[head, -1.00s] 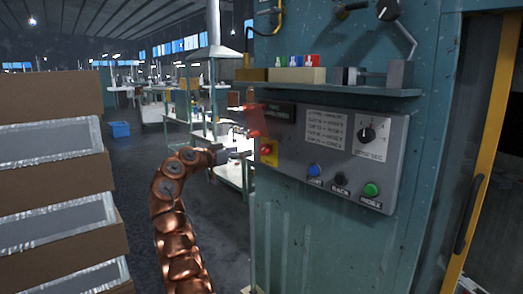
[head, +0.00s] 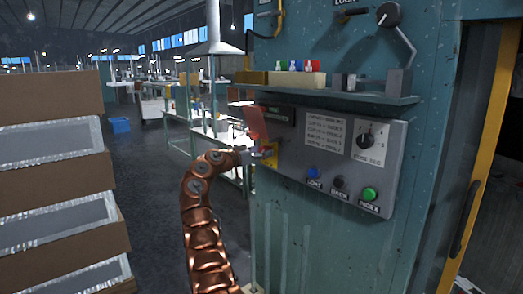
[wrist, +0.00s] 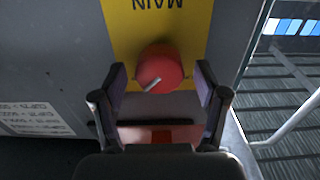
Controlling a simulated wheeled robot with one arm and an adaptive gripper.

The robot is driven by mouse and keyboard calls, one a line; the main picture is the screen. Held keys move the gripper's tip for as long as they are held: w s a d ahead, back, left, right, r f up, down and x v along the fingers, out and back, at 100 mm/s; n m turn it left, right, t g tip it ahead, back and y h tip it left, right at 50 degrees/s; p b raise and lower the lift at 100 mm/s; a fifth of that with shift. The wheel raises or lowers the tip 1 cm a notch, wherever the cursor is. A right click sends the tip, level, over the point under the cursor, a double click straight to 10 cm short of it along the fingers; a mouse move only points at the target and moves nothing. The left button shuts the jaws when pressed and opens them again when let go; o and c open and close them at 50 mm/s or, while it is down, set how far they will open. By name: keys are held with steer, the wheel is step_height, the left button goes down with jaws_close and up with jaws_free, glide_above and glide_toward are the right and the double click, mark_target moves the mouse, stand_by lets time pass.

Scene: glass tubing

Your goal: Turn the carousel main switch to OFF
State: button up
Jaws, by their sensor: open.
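The main switch is a round red knob (wrist: 160,68) on a yellow plate (wrist: 188,22) marked MAIN, upside down in the wrist view. A pale mark runs slantwise on the knob's face. My gripper (wrist: 161,88) is open, with one finger on each side of the knob; I cannot tell whether either finger touches it. In the head view my gripper (head: 254,157) is at the left end of the grey control panel (head: 295,160) and hides the knob; part of the yellow plate (head: 270,160) shows. A red translucent flap (head: 257,122) stands raised above the switch.
The panel also has a blue button (head: 313,172), a black button (head: 338,181), a green button (head: 370,194) and a rotary dial (head: 367,140). A shelf (head: 340,93) with small items juts out above. Stacked boxes (head: 55,155) stand at the left.

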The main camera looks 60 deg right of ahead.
steer(key=c, duration=1.1)
